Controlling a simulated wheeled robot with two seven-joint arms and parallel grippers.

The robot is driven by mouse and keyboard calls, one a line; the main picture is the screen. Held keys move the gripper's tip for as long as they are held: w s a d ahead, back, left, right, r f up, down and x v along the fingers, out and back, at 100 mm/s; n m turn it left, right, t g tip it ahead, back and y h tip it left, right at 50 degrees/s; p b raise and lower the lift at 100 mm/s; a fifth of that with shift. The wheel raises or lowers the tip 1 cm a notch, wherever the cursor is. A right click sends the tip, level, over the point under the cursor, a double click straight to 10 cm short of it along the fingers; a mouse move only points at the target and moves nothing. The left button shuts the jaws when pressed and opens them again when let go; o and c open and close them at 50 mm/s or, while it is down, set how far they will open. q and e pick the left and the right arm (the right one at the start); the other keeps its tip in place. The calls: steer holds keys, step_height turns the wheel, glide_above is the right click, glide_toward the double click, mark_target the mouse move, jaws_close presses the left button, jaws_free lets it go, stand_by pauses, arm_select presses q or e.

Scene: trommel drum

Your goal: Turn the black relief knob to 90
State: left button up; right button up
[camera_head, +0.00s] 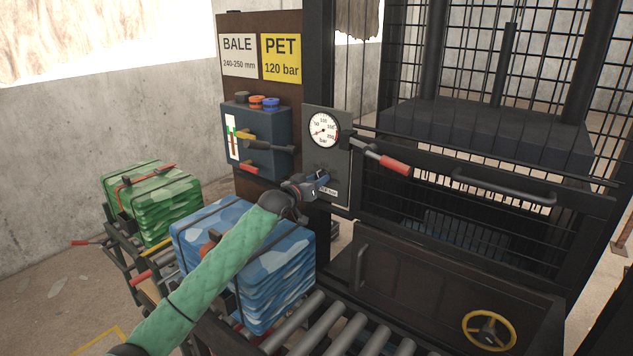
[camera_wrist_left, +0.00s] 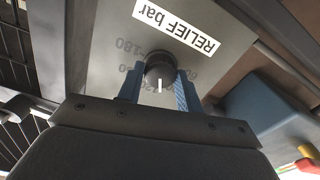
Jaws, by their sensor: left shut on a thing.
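The black relief knob (camera_wrist_left: 160,70) sits on a grey panel in the left wrist view, under a white label reading "RELIEF bar" (camera_wrist_left: 176,27). The knob has a white pointer line, and printed scale numbers, partly covered, surround it. My left gripper (camera_wrist_left: 160,88) has its blue fingers on both sides of the knob and is shut on it. In the head view my left gripper (camera_head: 322,181) reaches the lower part of the grey gauge panel (camera_head: 342,150) and hides the knob. My right gripper is not in view.
A round pressure gauge (camera_head: 323,130) sits above on the same panel. A red-handled lever (camera_head: 395,165) sticks out to its right. A blue valve box (camera_head: 262,140) is at the left. A blue bale (camera_head: 270,285) lies on rollers below my left arm; a green bale (camera_head: 155,200) stands farther left.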

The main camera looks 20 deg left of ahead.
arm_select(q)
steer(key=n, duration=0.4)
steer(key=shift+n, duration=0.4)
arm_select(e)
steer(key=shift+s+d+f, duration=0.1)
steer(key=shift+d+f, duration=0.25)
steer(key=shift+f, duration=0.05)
arm_select(q)
steer(key=o, duration=1)
steer(key=shift+w, duration=0.1)
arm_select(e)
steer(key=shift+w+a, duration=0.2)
arm_select(q)
steer(key=shift+b+v, duration=1.4)
steer(key=shift+v, duration=2.55)
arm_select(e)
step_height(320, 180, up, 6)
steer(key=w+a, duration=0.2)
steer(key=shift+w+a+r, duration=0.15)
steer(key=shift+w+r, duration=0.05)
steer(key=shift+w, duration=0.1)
